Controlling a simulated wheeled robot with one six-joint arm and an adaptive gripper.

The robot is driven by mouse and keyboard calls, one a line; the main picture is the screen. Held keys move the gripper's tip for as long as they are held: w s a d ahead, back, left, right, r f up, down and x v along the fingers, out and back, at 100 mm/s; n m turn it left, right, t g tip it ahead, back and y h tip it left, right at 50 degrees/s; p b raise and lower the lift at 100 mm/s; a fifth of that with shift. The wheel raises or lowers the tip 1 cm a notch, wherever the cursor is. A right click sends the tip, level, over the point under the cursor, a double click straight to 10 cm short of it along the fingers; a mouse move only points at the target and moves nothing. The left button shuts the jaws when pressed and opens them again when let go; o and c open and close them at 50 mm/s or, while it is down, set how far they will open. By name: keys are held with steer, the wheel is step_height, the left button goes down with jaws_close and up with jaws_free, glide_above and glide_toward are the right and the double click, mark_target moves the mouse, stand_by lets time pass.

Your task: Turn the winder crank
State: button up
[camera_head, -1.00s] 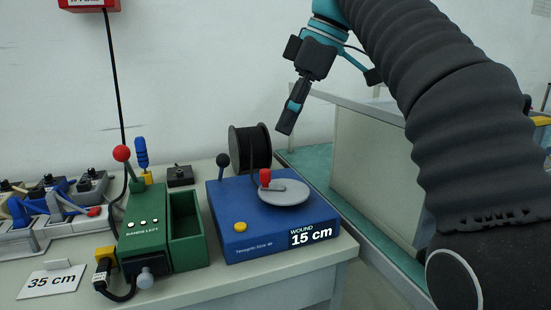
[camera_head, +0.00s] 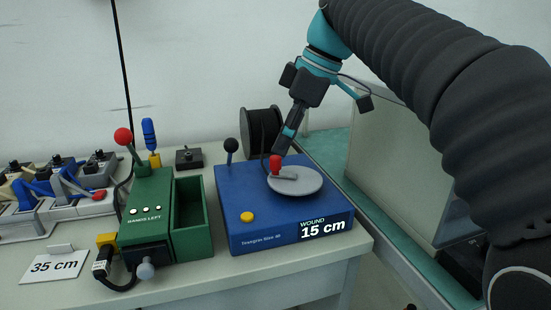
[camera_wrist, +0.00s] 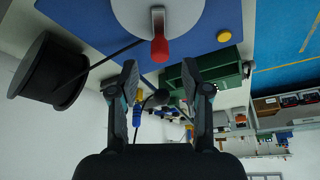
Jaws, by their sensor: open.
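The blue winder box (camera_head: 270,232) stands on the bench, its front reading "WOUND 15 cm". On its top is a grey disc (camera_head: 305,184) with a crank arm and a red knob (camera_head: 275,163) at the disc's back left edge. My gripper (camera_head: 282,146) points down just behind and above the red knob. In the wrist view my gripper (camera_wrist: 165,75) is open with nothing between its fingers. The red crank knob (camera_wrist: 159,49) lies just beyond the fingertips there, near the middle. In the head view I cannot tell whether a fingertip touches the knob.
A black spool (camera_head: 262,127) stands behind the winder. A black-knobbed lever (camera_head: 231,146) rises from the winder's back left, and a yellow button (camera_head: 247,216) sits at its front. A green box (camera_head: 150,210) stands left, near a "35 cm" card (camera_head: 54,265).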

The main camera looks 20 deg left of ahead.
mark_target(276, 157)
steer(key=shift+x, duration=2.6)
jaws_close()
